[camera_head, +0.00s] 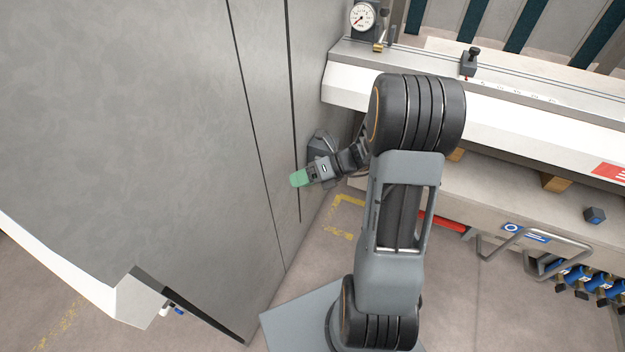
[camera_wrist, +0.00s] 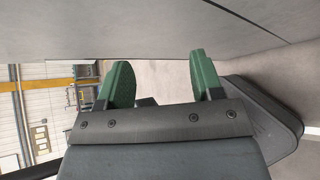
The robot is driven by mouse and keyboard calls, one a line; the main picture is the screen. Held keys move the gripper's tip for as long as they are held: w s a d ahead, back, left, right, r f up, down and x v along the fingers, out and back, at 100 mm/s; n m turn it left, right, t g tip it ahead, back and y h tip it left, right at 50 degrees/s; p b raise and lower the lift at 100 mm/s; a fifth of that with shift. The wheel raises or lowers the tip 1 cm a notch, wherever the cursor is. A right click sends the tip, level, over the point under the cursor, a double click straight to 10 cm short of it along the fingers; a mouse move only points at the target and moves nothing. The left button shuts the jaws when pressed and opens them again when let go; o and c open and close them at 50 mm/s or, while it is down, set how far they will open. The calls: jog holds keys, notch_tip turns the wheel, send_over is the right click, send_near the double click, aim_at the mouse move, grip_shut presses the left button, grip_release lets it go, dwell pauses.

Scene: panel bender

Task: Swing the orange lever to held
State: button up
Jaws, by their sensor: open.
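No orange lever can be made out in either view. My gripper (camera_head: 300,178) has green fingertips and is close to the large grey panel at the left of the head view. In the wrist view my gripper (camera_wrist: 160,76) is open, with a gap between its two green fingers and nothing between them. A dark grey rounded housing (camera_head: 320,142) shows just behind my gripper in the head view. A dark rounded body (camera_wrist: 262,112) also shows right of the fingers in the wrist view; I cannot tell if it is the same thing.
The grey panel (camera_head: 130,110) fills the left side. A machine bed (camera_head: 500,112) with a dial gauge (camera_head: 362,17) stands at the right. Below it are a red bar (camera_head: 442,222), a bent metal handle (camera_head: 490,250) and several blue fittings (camera_head: 590,280). Some floor (camera_head: 480,310) is clear.

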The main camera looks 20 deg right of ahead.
jog(key=w+d+f+m+t+h+b, duration=0.25)
jog(key=d+f+m+t, duration=0.35)
jog(key=d+f+m, duration=0.45)
jog(key=w+d+f+m+t+h+b, duration=0.3)
jog(key=d+f+m+t, duration=0.4)
jog(key=m, duration=0.7)
jog(key=shift+g+y, duration=0.4)
jog(key=shift+y, duration=0.05)
jog(key=x, duration=0.4)
jog(key=b+x, duration=0.1)
jog(key=x, duration=0.4)
jog(key=a+b+x, duration=0.1)
jog(key=x, duration=0.4)
jog(key=shift+s+f, duration=0.3)
grip_shut()
